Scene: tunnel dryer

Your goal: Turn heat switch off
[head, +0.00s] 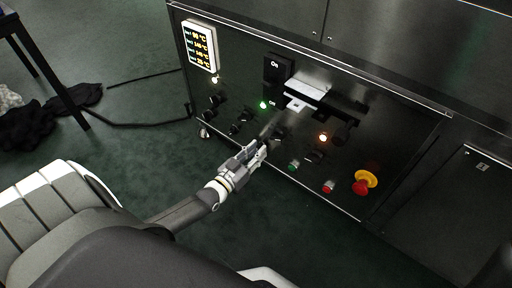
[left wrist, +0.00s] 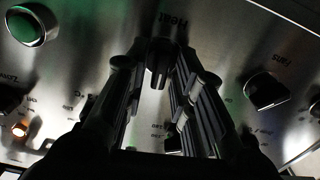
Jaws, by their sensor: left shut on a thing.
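The heat switch is a black rotary knob (left wrist: 158,62) below a "Heat" label on the metal control panel in the left wrist view. My left gripper (left wrist: 162,75) has one finger on each side of the knob and is shut on it. In the head view my left gripper (head: 268,137) reaches the lower middle of the panel, and its fingers largely hide the knob there. The exact angle of the knob's pointer is hard to read. My right gripper is not in view.
The dryer's panel (head: 400,140) also carries a temperature display (head: 200,46), a large "On" switch (head: 277,67), a lit green lamp (head: 263,105), a lit orange lamp (head: 323,138) and a red emergency button (head: 361,188). A fans knob (left wrist: 266,91) sits beside my fingers. A cable lies on the floor.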

